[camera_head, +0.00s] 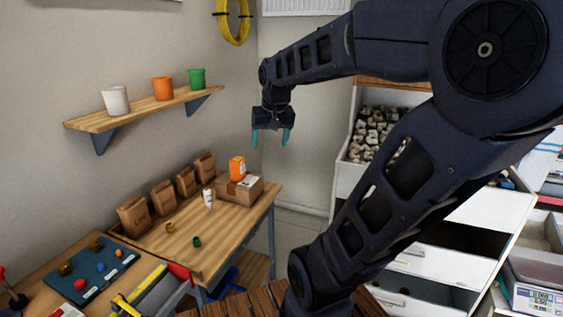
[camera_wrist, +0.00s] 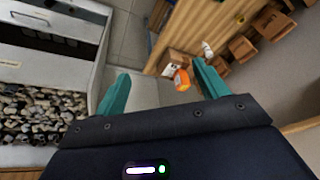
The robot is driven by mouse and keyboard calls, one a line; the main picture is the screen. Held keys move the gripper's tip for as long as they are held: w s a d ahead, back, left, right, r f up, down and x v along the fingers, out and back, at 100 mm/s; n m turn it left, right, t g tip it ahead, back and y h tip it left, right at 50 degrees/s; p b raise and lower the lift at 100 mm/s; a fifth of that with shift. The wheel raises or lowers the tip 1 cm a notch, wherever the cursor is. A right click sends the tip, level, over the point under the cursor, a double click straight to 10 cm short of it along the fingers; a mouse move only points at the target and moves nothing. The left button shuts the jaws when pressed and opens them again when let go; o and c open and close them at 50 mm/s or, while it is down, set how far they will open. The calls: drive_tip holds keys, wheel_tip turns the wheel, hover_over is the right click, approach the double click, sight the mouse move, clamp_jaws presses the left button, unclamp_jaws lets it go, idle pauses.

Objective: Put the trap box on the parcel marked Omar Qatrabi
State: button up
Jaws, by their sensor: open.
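An orange box with a white label (camera_head: 237,168), which may be the trap box, sits upright on a flat cardboard parcel (camera_head: 240,191) at the far right end of the wooden table. In the wrist view the orange box (camera_wrist: 181,80) and the cardboard parcel (camera_wrist: 177,63) show beyond the fingers. The parcel has a pale label on top, too small to read, so I cannot tell whose name it bears. My gripper (camera_head: 270,138) is open and empty, in the air to the right of the orange box and above it. Its teal fingers (camera_wrist: 160,72) are apart in the wrist view.
Several brown paper bags (camera_head: 162,197) stand along the wall on the table. A white bottle (camera_head: 208,198) and small yellow and green rings lie on the tabletop (camera_head: 225,230). A wall shelf (camera_head: 135,112) holds three cups. A white drawer cabinet (camera_head: 455,263) stands right.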

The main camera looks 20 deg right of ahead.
drive_tip(key=s+f+n, duration=0.1)
drive_tip(key=s+f, duration=0.2)
drive_tip(key=s, duration=0.5)
drive_tip(key=shift+s+f+n+t, duration=0.2)
drive_tip(key=shift+n+t, duration=0.1)
drive_tip(key=shift+t, duration=0.1)
